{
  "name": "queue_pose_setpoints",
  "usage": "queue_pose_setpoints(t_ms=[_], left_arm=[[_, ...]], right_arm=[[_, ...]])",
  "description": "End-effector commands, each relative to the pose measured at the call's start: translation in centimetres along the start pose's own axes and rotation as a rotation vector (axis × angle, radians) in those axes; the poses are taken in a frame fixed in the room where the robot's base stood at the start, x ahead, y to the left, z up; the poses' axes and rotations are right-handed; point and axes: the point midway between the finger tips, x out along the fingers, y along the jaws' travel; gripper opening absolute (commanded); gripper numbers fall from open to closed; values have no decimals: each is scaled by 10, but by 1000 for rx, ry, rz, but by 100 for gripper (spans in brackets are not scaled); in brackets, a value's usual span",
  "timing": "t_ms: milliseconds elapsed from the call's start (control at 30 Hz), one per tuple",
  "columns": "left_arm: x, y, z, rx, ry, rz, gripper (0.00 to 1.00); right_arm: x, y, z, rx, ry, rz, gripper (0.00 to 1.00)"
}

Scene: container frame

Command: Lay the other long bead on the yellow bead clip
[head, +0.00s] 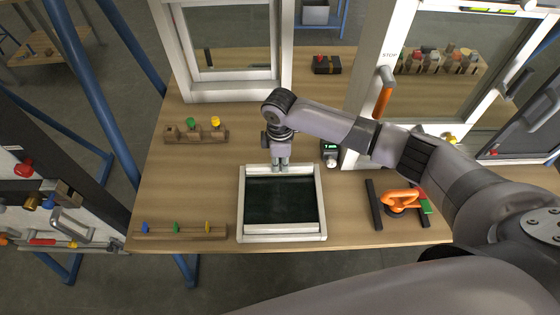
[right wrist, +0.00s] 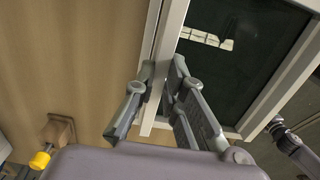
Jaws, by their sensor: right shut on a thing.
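My right gripper (head: 281,166) is over the far side of the white frame (head: 241,205) with dark glass. In the right wrist view its fingers (right wrist: 160,95) are closed around a long white strip (right wrist: 151,118), which looks like the long bead. The strip runs along the frame edge; whether it touches the frame is unclear. My left gripper is not in view.
A wooden block (head: 196,137) with yellow and green knobs stands behind the rail. A small gauge (head: 330,154) is right of the frame's far corner. An orange-handled tool (head: 401,198) lies to the right. Bare tabletop separates rail and block.

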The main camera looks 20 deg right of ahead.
Motion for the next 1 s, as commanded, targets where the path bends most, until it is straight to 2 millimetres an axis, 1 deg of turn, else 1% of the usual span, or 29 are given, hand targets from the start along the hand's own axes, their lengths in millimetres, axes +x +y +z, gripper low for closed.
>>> queue_pose_setpoints(t_ms=[767,800,1000], left_arm=[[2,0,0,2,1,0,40],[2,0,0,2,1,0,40],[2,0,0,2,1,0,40]], right_arm=[[12,0,0,0,0,0,0],[11,0,0,0,1,0,12],[11,0,0,0,0,0,26]])
